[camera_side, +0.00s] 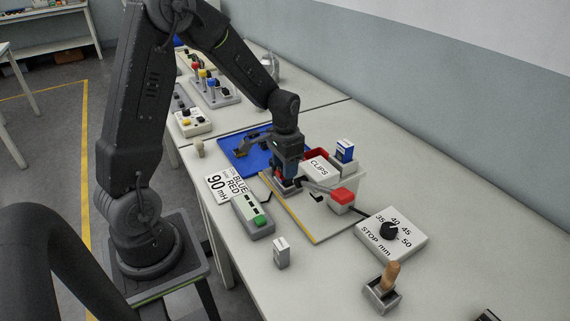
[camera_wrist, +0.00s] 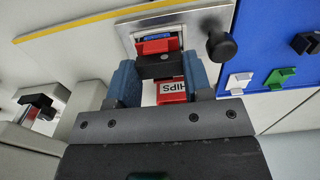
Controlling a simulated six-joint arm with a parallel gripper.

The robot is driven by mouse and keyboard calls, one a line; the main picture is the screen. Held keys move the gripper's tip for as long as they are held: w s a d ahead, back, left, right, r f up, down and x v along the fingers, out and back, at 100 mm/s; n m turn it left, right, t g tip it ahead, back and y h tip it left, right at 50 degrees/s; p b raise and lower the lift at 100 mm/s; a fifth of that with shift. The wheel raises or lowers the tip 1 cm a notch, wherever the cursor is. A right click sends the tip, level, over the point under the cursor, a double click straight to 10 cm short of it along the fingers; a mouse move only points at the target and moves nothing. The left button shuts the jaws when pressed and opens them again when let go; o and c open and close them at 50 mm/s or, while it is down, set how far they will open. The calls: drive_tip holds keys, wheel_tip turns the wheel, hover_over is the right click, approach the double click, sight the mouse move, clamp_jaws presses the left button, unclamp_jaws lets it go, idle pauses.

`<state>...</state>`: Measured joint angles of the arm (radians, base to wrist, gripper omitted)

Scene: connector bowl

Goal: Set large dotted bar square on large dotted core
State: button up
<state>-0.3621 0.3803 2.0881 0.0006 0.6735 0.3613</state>
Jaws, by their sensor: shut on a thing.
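My gripper (camera_side: 286,180) is low over the pale board with the yellow edge. In the wrist view its blue fingers (camera_wrist: 165,80) are shut on a short black bar (camera_wrist: 158,68) with a small pale mark, which I take as the large dotted bar. The bar lies across the gap between the fingers. A red part (camera_wrist: 156,46) in a pale metal fixture (camera_wrist: 128,32) shows just beyond the bar. I cannot make out the large dotted core. It may be hidden under the bar. I cannot tell whether the bar touches anything below.
A black knob (camera_wrist: 221,46) stands beside the fixture. A blue mat (camera_side: 236,156) lies behind, left of the CLIPS bin (camera_side: 320,171). A green-button box (camera_side: 254,216), a red-topped block (camera_side: 342,198) and a STOP mm dial box (camera_side: 392,236) surround the board.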

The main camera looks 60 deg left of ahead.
drive_tip(key=o, duration=1)
drive_tip(key=shift+r, duration=0.1)
wheel_tip(320, 180, up, 13)
drive_tip(key=s+d+r+t, duration=0.2)
drive_tip(key=s+d+r, duration=0.1)
drive_tip(key=s+d, duration=0.3)
drive_tip(key=s+d+r+t, duration=0.2)
drive_tip(key=s+d+t, duration=0.1)
drive_tip(key=s+d, duration=0.4)
drive_tip(key=s, duration=0.2)
drive_tip(key=shift+s+d+r+t, duration=0.15)
drive_tip(key=shift+s+r+t, duration=0.15)
drive_tip(key=shift+s+r, duration=0.1)
